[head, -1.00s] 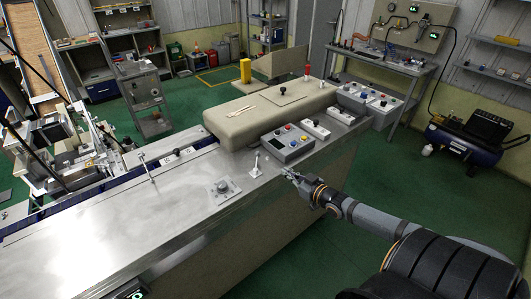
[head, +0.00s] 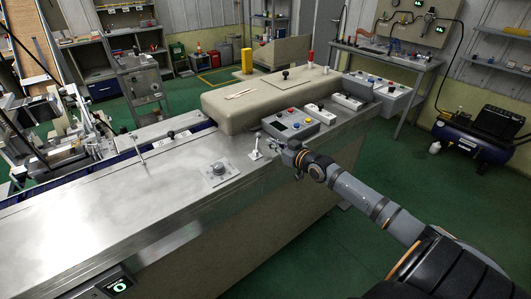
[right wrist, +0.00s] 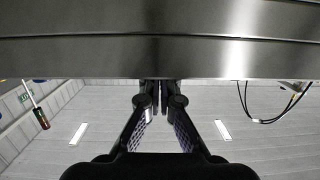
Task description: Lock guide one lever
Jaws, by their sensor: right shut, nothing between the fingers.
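A small light-coloured lever (head: 257,149) stands up from a base plate on the steel top, near its front edge. A thin upright rod with a dark tip (head: 139,150) stands farther left; no readable label shows which is guide one. My right gripper (head: 273,143) is close to the right of the small lever; I cannot tell if they touch. In the right wrist view its fingers (right wrist: 157,92) are together and hold nothing, with their tips near a steel edge (right wrist: 160,60). The lever does not show there. My left gripper is not in view.
A round knob on a plate (head: 218,170) is left of the lever. A grey button box (head: 290,123) sits close behind my gripper. A beige cover (head: 265,98) stands behind that. The steel top (head: 110,210) is clear toward the front left.

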